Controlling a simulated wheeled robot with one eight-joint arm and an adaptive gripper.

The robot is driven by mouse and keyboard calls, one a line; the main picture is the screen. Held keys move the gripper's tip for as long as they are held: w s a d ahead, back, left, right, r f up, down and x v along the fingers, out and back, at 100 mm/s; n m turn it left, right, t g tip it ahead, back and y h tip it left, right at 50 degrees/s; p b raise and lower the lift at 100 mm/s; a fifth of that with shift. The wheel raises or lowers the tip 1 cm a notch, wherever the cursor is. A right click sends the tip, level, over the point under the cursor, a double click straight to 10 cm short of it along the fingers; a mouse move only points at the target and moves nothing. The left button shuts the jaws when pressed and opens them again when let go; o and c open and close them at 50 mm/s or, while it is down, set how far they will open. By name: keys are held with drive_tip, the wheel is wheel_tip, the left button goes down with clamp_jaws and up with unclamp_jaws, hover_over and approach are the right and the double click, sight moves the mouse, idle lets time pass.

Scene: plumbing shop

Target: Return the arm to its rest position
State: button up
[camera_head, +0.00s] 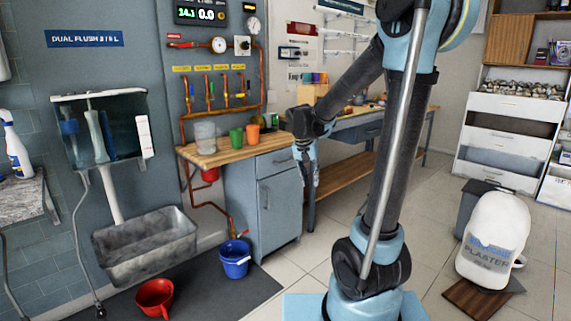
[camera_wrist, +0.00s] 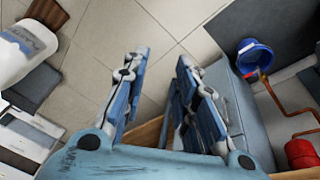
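My arm rises from my light-blue base and bends at the top, with the forearm reaching down and left. My gripper (camera_head: 311,182) hangs in front of the right side of the grey cabinet (camera_head: 263,196), its fingers pointing down. In the wrist view my gripper (camera_wrist: 161,60) shows two blue-and-grey fingers apart, with only floor tiles between them. It is open and empty. The head view shows the fingers too small to judge their gap.
A blue bucket (camera_head: 235,258) and a red bucket (camera_head: 154,297) stand on the dark mat. A plaster bag (camera_head: 493,240) is at right. A workbench (camera_head: 358,131) stands behind my arm. Tiled floor is open between.

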drive_tip(key=s+d+n+y, duration=0.1)
drive_tip(key=s+d, duration=0.3)
drive_tip(key=s, duration=0.3)
drive_tip(key=s+d+n, duration=0.1)
drive_tip(key=s+d, duration=0.2)
drive_tip(key=s, duration=0.3)
drive_tip(key=s+d+f, duration=0.1)
drive_tip(key=s+f, duration=0.2)
drive_tip(key=s, duration=0.3)
drive_tip(key=s+d+f+n+y, duration=0.1)
drive_tip(key=s+f, duration=0.2)
drive_tip(key=s, duration=0.4)
drive_tip(key=shift+s+d+f+n, duration=0.2)
drive_tip(key=shift+d+f+n, duration=0.1)
drive_tip(key=shift+d, duration=0.1)
drive_tip(key=shift+w+f, duration=0.15)
drive_tip(key=shift+w, duration=0.3)
